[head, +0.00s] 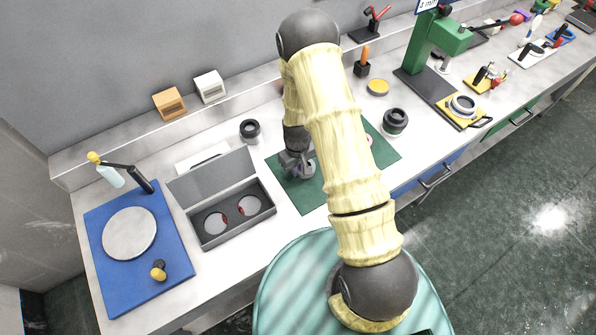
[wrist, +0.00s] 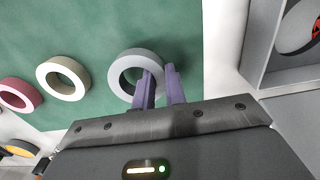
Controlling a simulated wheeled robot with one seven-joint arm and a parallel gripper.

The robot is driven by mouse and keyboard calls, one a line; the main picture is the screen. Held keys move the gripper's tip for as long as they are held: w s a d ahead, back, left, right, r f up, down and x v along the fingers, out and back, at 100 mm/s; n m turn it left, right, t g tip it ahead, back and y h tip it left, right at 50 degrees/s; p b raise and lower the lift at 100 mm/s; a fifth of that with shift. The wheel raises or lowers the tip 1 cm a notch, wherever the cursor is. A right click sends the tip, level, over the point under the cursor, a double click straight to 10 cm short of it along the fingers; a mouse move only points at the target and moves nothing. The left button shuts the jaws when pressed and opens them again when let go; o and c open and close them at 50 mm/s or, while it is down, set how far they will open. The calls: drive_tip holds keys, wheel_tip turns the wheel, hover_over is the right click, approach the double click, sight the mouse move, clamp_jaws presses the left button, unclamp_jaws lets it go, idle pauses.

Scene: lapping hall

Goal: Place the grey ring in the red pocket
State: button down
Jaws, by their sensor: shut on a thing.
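The grey ring (wrist: 118,70) is at the green mat (wrist: 100,30) in the wrist view. My gripper (wrist: 160,70) has one purple finger inside its hole and one outside, pinching the ring's wall. I cannot tell whether the ring touches the mat. In the head view the gripper (head: 301,171) is low over the mat (head: 300,196), and my arm hides part of it. A red-marked pocket also shows in the wrist view (wrist: 300,26).
A tan ring (wrist: 45,72) and a pink ring (wrist: 8,88) lie on the mat. A dark cylinder (head: 250,129) stands behind the box, and its raised lid (head: 212,175) is at the back. A blue board (head: 175,270) lies farther left.

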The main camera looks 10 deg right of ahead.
wheel_tip(320, 180, up, 8)
drive_tip(key=shift+f+b, duration=0.1)
drive_tip(key=shift+b, duration=0.7)
drive_tip(key=f+m, duration=0.1)
drive_tip(key=f, duration=0.1)
drive_tip(key=d+f+m, duration=0.1)
drive_tip(key=f, duration=0.1)
drive_tip(key=w+d+f+m, duration=0.1)
drive_tip(key=f, duration=0.2)
drive_tip(key=shift+d+m, duration=0.25)
drive_tip(key=shift+m, duration=0.05)
drive_tip(key=shift+s+a, duration=0.15)
